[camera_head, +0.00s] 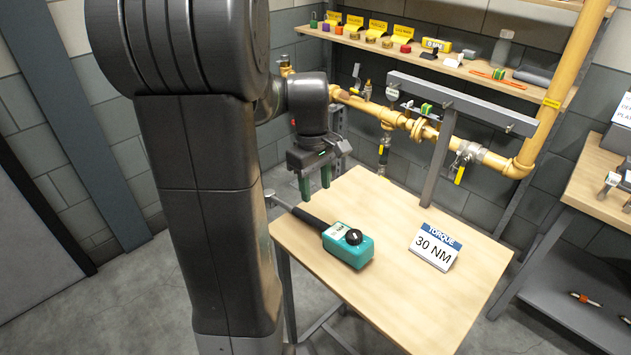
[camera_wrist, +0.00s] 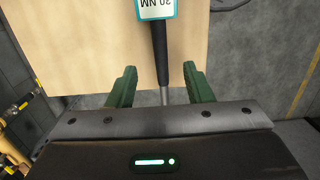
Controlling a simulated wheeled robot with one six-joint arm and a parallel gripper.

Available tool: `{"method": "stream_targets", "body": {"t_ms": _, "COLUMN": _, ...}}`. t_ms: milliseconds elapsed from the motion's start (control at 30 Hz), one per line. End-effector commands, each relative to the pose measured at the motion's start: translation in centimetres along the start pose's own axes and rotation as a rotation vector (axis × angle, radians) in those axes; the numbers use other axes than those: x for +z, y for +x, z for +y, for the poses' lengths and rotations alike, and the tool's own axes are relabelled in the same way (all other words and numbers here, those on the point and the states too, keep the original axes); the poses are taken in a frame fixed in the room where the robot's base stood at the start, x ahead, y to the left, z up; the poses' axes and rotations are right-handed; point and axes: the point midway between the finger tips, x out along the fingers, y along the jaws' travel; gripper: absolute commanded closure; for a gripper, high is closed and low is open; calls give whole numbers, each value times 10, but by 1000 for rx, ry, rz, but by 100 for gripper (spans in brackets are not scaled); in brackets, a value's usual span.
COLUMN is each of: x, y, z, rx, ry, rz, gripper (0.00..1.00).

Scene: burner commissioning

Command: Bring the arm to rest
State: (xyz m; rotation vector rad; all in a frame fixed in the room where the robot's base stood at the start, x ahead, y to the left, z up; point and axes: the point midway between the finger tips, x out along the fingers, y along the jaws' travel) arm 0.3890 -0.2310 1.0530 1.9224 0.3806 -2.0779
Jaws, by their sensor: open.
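My gripper (camera_head: 315,183) hangs from my arm above the left edge of the wooden table, its two green fingers apart and nothing between them in the head view. In the wrist view my gripper (camera_wrist: 157,85) is open, with the black handle and shaft of the torque tool seen beyond the gap between the fingers. The torque tool (camera_head: 347,244) has a teal body with a black knob and lies on the table, its handle pointing to the upper left. Its teal end with a "30 NM" label (camera_wrist: 155,8) shows in the wrist view.
A "TORQUE 30 NM" card (camera_head: 434,247) stands on the table (camera_head: 400,300). A yellow gas pipe (camera_head: 400,120) with valves and a grey bracket (camera_head: 460,103) run behind. A shelf (camera_head: 440,65) holds small parts. A second bench (camera_head: 595,185) stands at right.

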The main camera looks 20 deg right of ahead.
Motion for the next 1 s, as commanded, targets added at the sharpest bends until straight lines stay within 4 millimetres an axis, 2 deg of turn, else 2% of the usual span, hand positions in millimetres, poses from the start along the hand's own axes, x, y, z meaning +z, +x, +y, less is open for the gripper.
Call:
{"method": "stream_targets", "body": {"t_ms": 200, "x": 0, "y": -7, "z": 0, "rx": 1, "ry": 0, "rz": 1, "gripper": 54}}
{"method": "stream_targets", "body": {"t_ms": 533, "x": 0, "y": -1, "z": 0, "rx": -1, "ry": 0, "rz": -1, "gripper": 54}}
{"method": "stream_targets", "body": {"t_ms": 667, "x": 0, "y": 14, "z": 0, "rx": -3, "ry": 0, "rz": -3, "gripper": 54}}
{"method": "stream_targets", "body": {"t_ms": 1000, "x": 0, "y": 81, "z": 0, "rx": -4, "ry": 0, "rz": -4, "gripper": 54}}
